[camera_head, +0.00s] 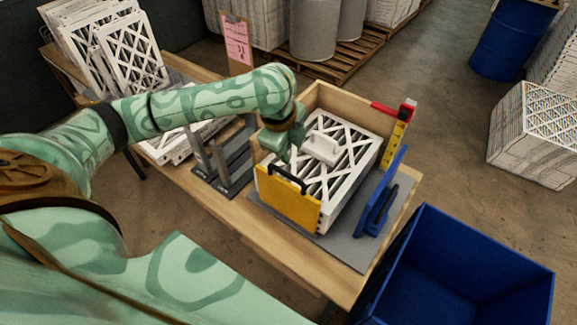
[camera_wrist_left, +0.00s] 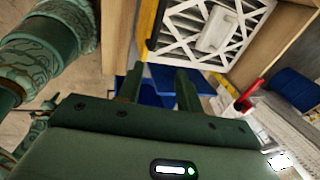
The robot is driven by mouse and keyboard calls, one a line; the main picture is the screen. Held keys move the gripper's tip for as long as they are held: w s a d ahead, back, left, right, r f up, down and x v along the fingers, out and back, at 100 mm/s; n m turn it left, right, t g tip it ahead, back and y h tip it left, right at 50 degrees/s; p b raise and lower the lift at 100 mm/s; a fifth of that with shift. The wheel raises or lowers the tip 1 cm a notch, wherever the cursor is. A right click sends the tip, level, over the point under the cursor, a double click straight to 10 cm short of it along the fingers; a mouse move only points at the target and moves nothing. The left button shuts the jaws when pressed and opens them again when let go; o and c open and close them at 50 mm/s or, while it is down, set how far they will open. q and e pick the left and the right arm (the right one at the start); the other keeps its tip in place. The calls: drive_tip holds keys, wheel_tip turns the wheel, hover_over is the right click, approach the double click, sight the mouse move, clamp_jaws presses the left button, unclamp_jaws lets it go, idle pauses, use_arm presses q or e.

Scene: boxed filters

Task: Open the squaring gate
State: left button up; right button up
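A yellow panel (camera_head: 290,199) with a black handle (camera_head: 287,178) stands upright at the near side of a wooden fixture (camera_head: 342,101); I take it to be the squaring gate. A white lattice filter (camera_head: 350,150) sits in the fixture beside it, with a white block (camera_head: 320,148) on top. My left gripper (camera_head: 286,150) is above the filter's left part, near the handle, and appears empty. In the left wrist view its two fingers (camera_wrist_left: 160,88) are apart, with the yellow panel (camera_wrist_left: 148,28) beyond them. My right gripper is in neither view.
A blue panel (camera_head: 382,192) stands at the fixture's right, with a yellow post and red lever (camera_head: 396,115) behind it. Grey upright brackets (camera_head: 222,168) stand left of the fixture. A blue bin (camera_head: 470,265) is beside the table at the lower right. Filters stand at the back left.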

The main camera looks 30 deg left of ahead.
use_arm(q)
wheel_tip(320, 180, up, 3)
drive_tip(key=a, duration=0.3)
drive_tip(key=b, duration=0.3)
approach(288, 174)
drive_tip(key=shift+m+g, duration=0.3)
drive_tip(key=shift+g, duration=0.1)
drive_tip(key=f, duration=0.2)
drive_tip(key=w+f, duration=0.1)
drive_tip(key=f, duration=0.2)
drive_tip(key=w+f, duration=0.1)
drive_tip(key=f, duration=0.2)
drive_tip(key=shift+w+d, duration=0.15)
drive_tip(key=shift+d, duration=0.1)
clamp_jaws()
